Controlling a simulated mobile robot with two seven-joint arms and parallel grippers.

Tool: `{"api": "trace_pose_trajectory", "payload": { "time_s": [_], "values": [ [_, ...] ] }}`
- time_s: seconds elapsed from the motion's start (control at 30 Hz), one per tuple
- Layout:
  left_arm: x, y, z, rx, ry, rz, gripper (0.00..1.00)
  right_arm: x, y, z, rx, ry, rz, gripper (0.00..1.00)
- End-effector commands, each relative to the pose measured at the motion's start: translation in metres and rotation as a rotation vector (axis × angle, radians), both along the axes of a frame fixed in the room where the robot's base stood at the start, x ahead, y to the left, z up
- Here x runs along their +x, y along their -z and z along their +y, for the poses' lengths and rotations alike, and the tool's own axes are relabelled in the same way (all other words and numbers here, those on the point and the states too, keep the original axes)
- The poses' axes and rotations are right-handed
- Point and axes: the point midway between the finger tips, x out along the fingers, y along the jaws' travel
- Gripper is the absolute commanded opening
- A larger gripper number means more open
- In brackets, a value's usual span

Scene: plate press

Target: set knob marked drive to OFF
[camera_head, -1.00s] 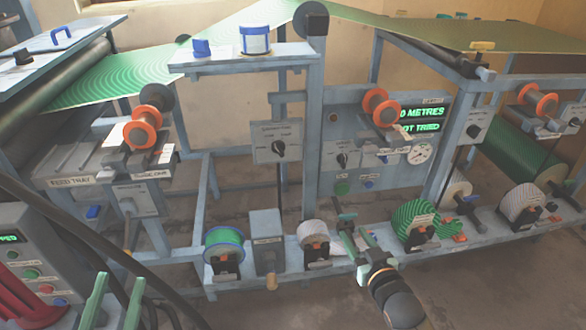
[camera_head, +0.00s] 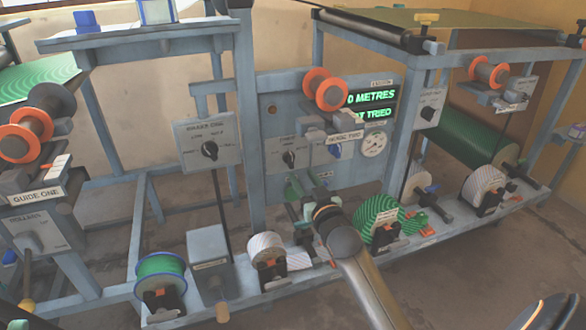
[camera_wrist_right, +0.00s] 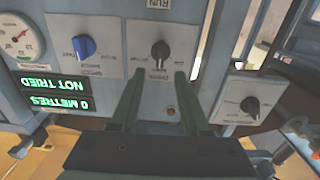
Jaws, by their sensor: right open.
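The knob marked drive (camera_wrist_right: 160,52) is black, on a pale plate in the wrist view, which sees the panel upside down. Its small label is below it and a RUN label is at the picture's top edge. Which mark it points to is too small to tell surely. In the head view it looks to be the black knob (camera_head: 290,158) on the grey panel. My right gripper (camera_head: 299,188) is before the panel, below that knob. Its green fingers (camera_wrist_right: 157,88) are apart and empty, on either side below the knob. Only a green tip of my left gripper (camera_head: 18,324) shows.
A blue knob (camera_wrist_right: 84,47) is left of the drive knob in the wrist view, and another black knob (camera_wrist_right: 251,106) is at right. The lit display (camera_head: 372,98) and a gauge (camera_head: 373,144) are close by. Rolls, including a green one (camera_head: 379,220), line the low rail.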

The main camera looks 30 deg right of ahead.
Motion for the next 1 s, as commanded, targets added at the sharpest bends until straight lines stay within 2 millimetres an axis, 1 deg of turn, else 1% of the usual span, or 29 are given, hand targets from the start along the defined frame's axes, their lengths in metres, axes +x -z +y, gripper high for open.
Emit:
{"api": "trace_pose_trajectory", "payload": {
  "time_s": [0.03,0.2,0.4,0.6,0.83,0.87,1.0],
  "values": [
    [0.000,0.006,0.000,-0.002,0.004,0.003,0.50,0.010,0.002,-0.002,0.000,-0.001,-0.002,0.46],
    [0.001,0.016,-0.001,-0.013,0.015,0.012,0.50,0.038,0.002,-0.009,0.000,0.000,-0.001,0.46],
    [0.001,0.023,-0.002,-0.021,0.023,0.019,0.50,0.060,0.002,-0.014,-0.001,-0.001,0.000,0.46],
    [0.001,0.025,-0.002,-0.024,0.025,0.025,0.50,0.067,0.001,-0.016,0.000,-0.001,0.002,0.46],
    [0.001,0.025,-0.002,-0.021,0.027,0.026,0.50,0.067,0.001,-0.016,0.000,-0.001,0.002,0.46],
    [0.001,0.025,-0.002,-0.020,0.028,0.026,0.50,0.067,0.001,-0.016,0.000,-0.001,0.002,0.44],
    [0.001,0.025,-0.002,-0.019,0.029,0.025,0.50,0.067,0.001,-0.016,0.000,-0.001,0.001,0.28]
  ]
}}
